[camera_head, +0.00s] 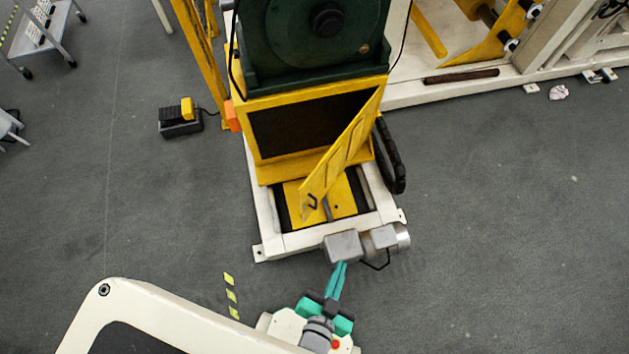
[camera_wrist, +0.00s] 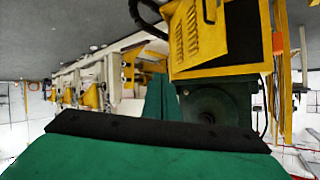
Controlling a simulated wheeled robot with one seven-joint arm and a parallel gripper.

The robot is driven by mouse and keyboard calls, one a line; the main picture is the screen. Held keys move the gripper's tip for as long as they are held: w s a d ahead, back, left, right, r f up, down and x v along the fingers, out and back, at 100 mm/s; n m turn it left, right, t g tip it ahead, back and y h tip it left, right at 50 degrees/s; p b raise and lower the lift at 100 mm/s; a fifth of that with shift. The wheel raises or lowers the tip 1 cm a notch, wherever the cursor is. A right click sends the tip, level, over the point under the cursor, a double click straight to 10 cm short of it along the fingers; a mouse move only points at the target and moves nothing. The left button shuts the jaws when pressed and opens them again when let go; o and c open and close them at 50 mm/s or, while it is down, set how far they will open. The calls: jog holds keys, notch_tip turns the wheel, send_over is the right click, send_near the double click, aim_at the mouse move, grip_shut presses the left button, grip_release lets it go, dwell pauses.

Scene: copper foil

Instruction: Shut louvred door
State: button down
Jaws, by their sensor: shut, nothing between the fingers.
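The yellow louvred door (camera_head: 343,152) stands open on the yellow machine cabinet, swung out from the right side of a dark opening (camera_head: 290,128). A small black handle (camera_head: 312,202) sits near its free lower end. In the wrist view, which looks upside down, the louvred door (camera_wrist: 184,42) shows at the top beside the dark opening. My gripper (camera_head: 340,266) has teal fingers held together, with nothing between them. It is below and right of the handle, apart from the door. Its fingers (camera_wrist: 161,97) also show in the wrist view.
A grey motor box (camera_head: 343,246) on the white base frame (camera_head: 288,243) lies between my gripper and the door; I cannot tell whether the fingertips touch it. A black and yellow pedal (camera_head: 180,118) is on the floor at left.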

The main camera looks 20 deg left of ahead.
jog(key=w+f+m+g+y, duration=0.1)
jog(key=w+f+m+g, duration=0.15)
jog(key=w+f, duration=0.55)
jog(key=n+g+y, duration=0.2)
jog(key=g+y, duration=0.5)
jog(key=y, duration=0.4)
send_near(310, 178)
jog(key=shift+f+x, duration=0.2)
jog(key=shift+x, duration=2.9)
